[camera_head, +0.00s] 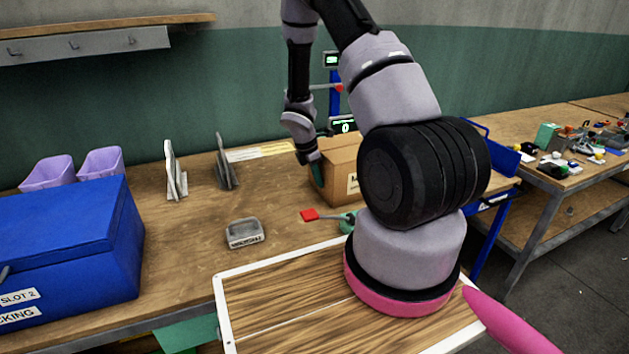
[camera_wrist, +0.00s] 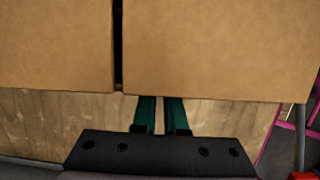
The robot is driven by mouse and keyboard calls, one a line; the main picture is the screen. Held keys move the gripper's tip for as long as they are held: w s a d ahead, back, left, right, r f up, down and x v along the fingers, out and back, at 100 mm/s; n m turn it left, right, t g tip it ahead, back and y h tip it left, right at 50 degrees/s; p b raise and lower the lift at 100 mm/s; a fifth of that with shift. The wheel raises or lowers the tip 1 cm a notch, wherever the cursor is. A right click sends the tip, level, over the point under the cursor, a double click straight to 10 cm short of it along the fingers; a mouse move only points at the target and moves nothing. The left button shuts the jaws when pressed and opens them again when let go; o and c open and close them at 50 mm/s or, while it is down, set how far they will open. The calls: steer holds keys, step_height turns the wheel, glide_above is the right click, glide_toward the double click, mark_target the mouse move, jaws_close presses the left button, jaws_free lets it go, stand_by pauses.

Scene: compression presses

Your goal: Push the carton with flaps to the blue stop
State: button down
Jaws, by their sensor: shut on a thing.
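The brown cardboard carton (camera_head: 341,163) stands on the wooden bench, with its right part hidden behind my arm. In the wrist view its two top flaps (camera_wrist: 215,50) lie nearly side by side with a dark slit between them. My gripper (camera_head: 316,172) is at the carton's left side, its teal fingers close together. In the wrist view the fingers (camera_wrist: 159,112) run under the near edge of the flaps, and their tips are hidden. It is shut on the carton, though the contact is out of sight. A blue piece (camera_head: 502,157) shows right of my arm; I cannot tell whether it is the stop.
A grey labelled tray (camera_head: 244,233) and a red-ended lever (camera_head: 310,215) are on the bench in front of the carton. Grey upright plates (camera_head: 226,165) stand to the left, near a large blue box (camera_head: 70,240). A blue post with displays (camera_head: 335,95) rises behind.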

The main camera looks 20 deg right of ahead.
steer(key=shift+s+d, duration=0.4)
steer(key=shift+d, duration=0.35)
steer(key=a, duration=0.5)
steer(key=shift+w+a+r, duration=0.15)
steer(key=shift+w+r, duration=0.05)
steer(key=shift+w, duration=0.15)
steer(key=s+a+r+m+t, duration=0.1)
steer(key=s+a+r+m, duration=0.15)
steer(key=r, duration=0.95)
steer(key=s+a+r+m, duration=0.1)
steer(key=r+m, duration=0.3)
steer(key=r, duration=0.7)
steer(key=s+a+r+m+t+y, duration=0.2)
steer(key=s+r+m+t, duration=0.1)
steer(key=s+r+m, duration=0.5)
steer(key=s+a+r+m+t+y, duration=0.2)
steer(key=s+r+m, duration=0.5)
steer(key=s+r, duration=0.6)
steer(key=shift+a+m+t+y, duration=0.2)
steer(key=shift+m+t+y, duration=0.2)
steer(key=shift+y, duration=0.3)
steer(key=shift+r, duration=0.1)
